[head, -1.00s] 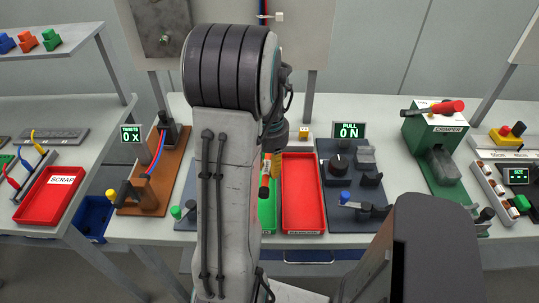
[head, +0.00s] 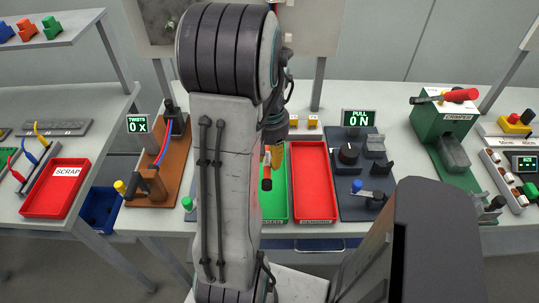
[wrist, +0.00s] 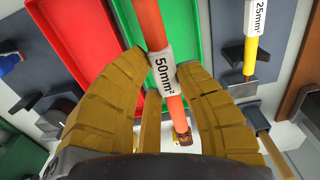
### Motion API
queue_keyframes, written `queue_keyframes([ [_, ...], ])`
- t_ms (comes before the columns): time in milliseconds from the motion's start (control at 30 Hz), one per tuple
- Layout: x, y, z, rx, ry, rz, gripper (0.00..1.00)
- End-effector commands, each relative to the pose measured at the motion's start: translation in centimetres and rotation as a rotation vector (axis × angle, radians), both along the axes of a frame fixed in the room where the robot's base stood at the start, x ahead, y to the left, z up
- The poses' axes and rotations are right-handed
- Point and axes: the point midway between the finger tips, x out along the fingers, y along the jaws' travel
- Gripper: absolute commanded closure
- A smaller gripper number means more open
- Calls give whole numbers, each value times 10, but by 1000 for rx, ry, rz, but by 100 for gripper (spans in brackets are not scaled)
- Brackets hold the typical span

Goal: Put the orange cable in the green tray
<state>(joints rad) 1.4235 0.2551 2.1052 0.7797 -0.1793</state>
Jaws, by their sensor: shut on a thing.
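The orange cable (wrist: 174,105) has a white 50mm² label and a bare copper-coloured end. My gripper (wrist: 168,92) is shut on it, with tan fingers on both sides. In the wrist view the cable crosses in front of the green tray (wrist: 196,40). In the head view, my gripper (head: 275,158) shows beside my arm, above the far part of the green tray (head: 279,205). My arm hides the tray's left part and most of the cable there. I see no cable lying on the visible tray floor.
A red tray (head: 314,185) stands right of the green one. The pull tester (head: 364,185) and a green crimper (head: 441,140) are further right. A yellow 25mm² cable (wrist: 250,45) is near my gripper in the wrist view. A red scrap tray (head: 57,190) is at left.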

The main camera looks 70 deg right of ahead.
Motion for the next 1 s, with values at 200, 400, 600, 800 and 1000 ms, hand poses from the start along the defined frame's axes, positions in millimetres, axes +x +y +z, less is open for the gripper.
queue_keyframes([
  [200,0,1,-3,-2,-1,-6,100],
  [400,0,1,-16,-2,-1,-6,100],
  [600,0,1,-35,-2,-1,-6,100],
  [800,0,1,-55,-2,-1,-6,100],
  [1000,0,1,-70,-2,-1,-6,100],
])
